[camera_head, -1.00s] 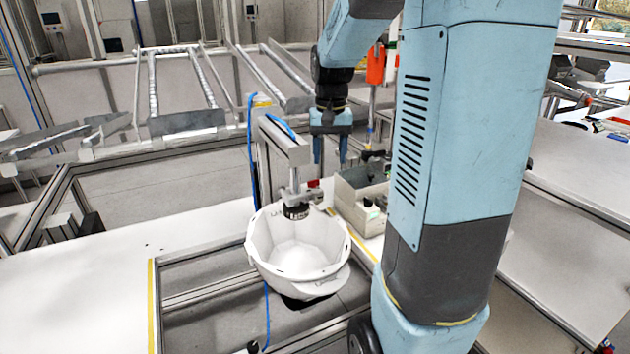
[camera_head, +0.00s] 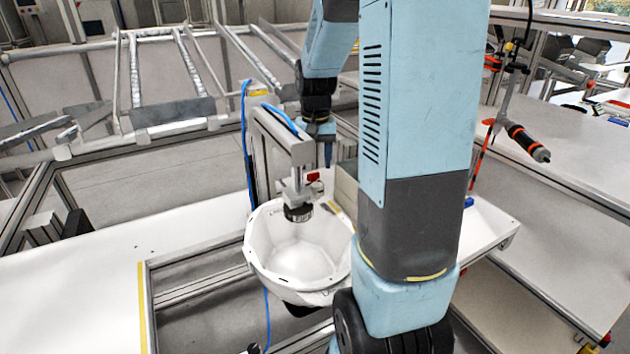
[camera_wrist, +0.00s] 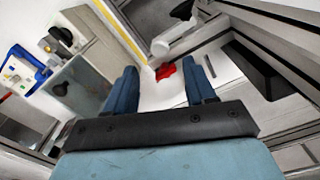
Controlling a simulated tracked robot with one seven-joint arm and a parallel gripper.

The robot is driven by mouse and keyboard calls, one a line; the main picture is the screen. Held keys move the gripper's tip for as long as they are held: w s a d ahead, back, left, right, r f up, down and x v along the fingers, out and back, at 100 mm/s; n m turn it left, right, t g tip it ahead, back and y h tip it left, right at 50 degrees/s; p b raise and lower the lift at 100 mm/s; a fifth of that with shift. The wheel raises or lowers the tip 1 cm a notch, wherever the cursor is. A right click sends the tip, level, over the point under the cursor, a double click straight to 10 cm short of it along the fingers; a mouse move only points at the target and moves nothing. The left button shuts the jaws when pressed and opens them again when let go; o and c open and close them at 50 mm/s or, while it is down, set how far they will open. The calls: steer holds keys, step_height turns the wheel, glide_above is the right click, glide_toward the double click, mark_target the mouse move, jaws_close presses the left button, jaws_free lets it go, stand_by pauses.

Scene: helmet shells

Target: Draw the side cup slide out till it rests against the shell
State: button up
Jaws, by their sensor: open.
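The white helmet shell (camera_head: 288,272) sits open side up in the fixture, below a black clamp pad (camera_head: 298,212) on an overhead arm. A small red part (camera_head: 313,177) shows just behind the clamp. A red part also lies between my fingers in the wrist view (camera_wrist: 166,71), beside a white rounded piece (camera_wrist: 160,48). I cannot tell for sure which piece is the side cup slide. My gripper (camera_head: 326,154) is beyond the shell, close to the fixture post, pointing down. In the wrist view my gripper (camera_wrist: 160,76) is open, its fingers apart with nothing held.
A grey bin (camera_head: 345,185) stands right of the fixture, partly behind my arm. The upright fixture post (camera_head: 262,160) and a blue hose (camera_head: 246,130) are close to my gripper. A hanging screwdriver (camera_head: 527,142) is at the right.

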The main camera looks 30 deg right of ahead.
mark_target(315, 184)
step_height(315, 184, down, 7)
steer(key=shift+r, duration=0.1)
stand_by(0.4)
jaws_close()
stand_by(0.4)
